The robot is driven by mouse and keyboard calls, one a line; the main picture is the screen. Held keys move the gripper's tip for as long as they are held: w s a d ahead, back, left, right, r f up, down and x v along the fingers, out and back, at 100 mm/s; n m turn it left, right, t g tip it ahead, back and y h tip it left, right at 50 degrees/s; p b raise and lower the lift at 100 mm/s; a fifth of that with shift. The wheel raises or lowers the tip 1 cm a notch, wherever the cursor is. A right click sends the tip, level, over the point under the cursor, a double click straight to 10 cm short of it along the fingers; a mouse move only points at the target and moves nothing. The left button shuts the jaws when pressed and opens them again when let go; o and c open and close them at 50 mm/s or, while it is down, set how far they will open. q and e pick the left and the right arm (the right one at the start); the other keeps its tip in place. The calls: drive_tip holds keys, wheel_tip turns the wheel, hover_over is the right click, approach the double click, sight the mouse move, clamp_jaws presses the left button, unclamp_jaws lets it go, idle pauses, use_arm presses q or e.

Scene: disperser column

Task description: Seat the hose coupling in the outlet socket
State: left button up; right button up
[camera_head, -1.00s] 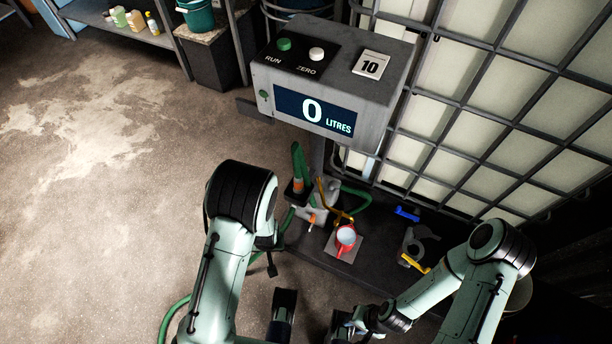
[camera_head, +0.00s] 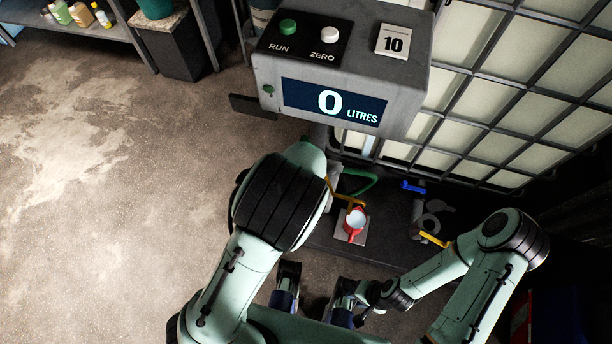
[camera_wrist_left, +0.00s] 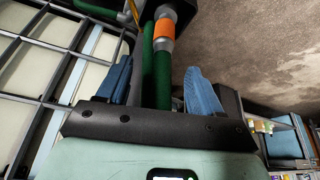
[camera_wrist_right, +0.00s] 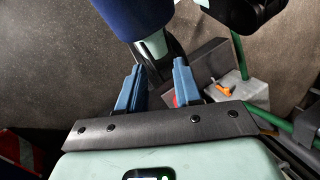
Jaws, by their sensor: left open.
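The hose coupling, with an orange band and grey ends (camera_wrist_left: 163,32), shows in the left wrist view on a green hose (camera_wrist_left: 148,75), by a dark block. My left gripper (camera_wrist_left: 160,72) is open, its blue fingers on either side of the hose, below the coupling; I see no clear contact. In the head view, my left arm hides this gripper and the coupling. My right gripper (camera_wrist_right: 157,75) is open, with nothing clearly held between its fingers. A grey block with an orange lever (camera_wrist_right: 224,89) shows beyond it; I cannot tell whether it holds the outlet socket.
A grey fitting with a yellow lever (camera_head: 433,239) and a blue handle (camera_head: 413,187) lie right. The display console (camera_head: 335,80) overhangs. A caged tank (camera_head: 480,85) stands behind. Left floor is clear.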

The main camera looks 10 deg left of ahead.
use_arm(q)
drive_tip(key=b+x, duration=0.2)
drive_tip(key=x, duration=0.5)
drive_tip(key=shift+f, duration=0.25)
drive_tip(key=b+x, duration=0.1)
drive_tip(key=x, duration=0.1)
drive_tip(key=b+x, duration=0.1)
drive_tip(key=x, duration=0.2)
drive_tip(key=shift+s+a, duration=0.2)
drive_tip(key=shift+a, duration=0.05)
use_arm(e)
drive_tip(key=f, duration=0.1)
drive_tip(key=w+f, duration=0.1)
drive_tip(key=f, duration=0.1)
drive_tip(key=shift+w+d+f+t, duration=0.1)
drive_tip(key=shift+w+f+t, duration=0.2)
drive_tip(key=shift+w+t, duration=0.1)
use_arm(q)
drive_tip(key=shift+c, duration=0.4)
use_arm(e)
drive_tip(key=shift+s, duration=0.1)
use_arm(q)
clamp_jaws()
